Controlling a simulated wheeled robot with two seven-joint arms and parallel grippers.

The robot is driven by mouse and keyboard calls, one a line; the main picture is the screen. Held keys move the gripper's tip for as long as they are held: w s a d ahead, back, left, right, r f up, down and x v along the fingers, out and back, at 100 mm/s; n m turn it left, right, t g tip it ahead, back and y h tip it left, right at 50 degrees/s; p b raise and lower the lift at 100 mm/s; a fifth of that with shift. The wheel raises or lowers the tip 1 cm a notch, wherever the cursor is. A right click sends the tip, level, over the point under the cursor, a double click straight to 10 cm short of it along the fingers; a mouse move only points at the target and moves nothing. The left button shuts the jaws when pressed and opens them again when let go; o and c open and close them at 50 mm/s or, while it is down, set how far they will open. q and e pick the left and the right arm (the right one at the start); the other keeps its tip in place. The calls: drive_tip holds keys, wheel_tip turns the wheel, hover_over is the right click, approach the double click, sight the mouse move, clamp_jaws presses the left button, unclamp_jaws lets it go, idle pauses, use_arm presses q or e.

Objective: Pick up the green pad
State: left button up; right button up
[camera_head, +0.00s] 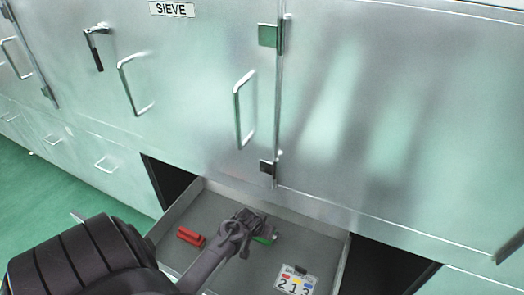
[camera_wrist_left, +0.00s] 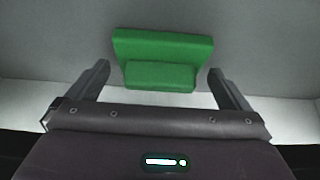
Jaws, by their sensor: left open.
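The green pad (camera_wrist_left: 162,58) lies on the grey drawer floor and shows almost whole in the left wrist view. In the head view only a small part of the green pad (camera_head: 262,240) shows, beside my gripper. My left gripper (camera_wrist_left: 158,78) is open, with one finger on each side of the pad's lower part. No contact with the pad is visible. In the head view my left gripper (camera_head: 255,236) reaches down into the open drawer and hides most of the pad. My right gripper is not in view.
The open drawer (camera_head: 170,222) has low metal walls around it. A red pad (camera_head: 191,237) lies left of my gripper, and a white number card (camera_head: 296,281) lies to the right. The steel cabinet front (camera_head: 200,100) with handles rises behind the drawer.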

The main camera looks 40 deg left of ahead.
use_arm(q)
drive_tip(key=c, duration=0.9)
wheel_tip(320, 180, up, 10)
drive_tip(key=shift+r+p, duration=0.1)
drive_tip(key=shift+p, duration=0.35)
